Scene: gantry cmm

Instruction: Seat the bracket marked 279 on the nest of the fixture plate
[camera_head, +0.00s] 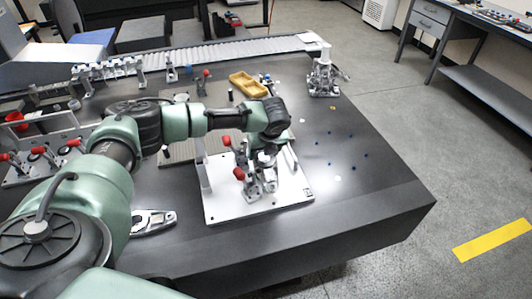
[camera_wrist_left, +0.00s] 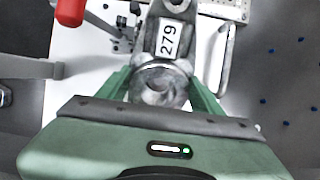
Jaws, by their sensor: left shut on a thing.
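The grey metal bracket marked 279 (camera_wrist_left: 163,62) sits between the green fingers of my left gripper (camera_wrist_left: 163,92) in the left wrist view, with its label facing the camera. My left gripper is shut on its round end. In the head view, my left gripper (camera_head: 268,152) is over the white fixture plate (camera_head: 222,207), among its clamps. The plate also shows in the left wrist view (camera_wrist_left: 82,58). The nest is hidden under the bracket and gripper, so I cannot tell whether the bracket touches it. My right gripper is not in view.
Red-handled toggle clamps (camera_head: 239,173) stand on the plate close to my gripper; a red handle (camera_wrist_left: 70,12) shows in the wrist view. Another grey metal part (camera_head: 153,220) lies left of the plate. A yellow tray (camera_head: 248,84) is behind. The dark table's right side is mostly clear.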

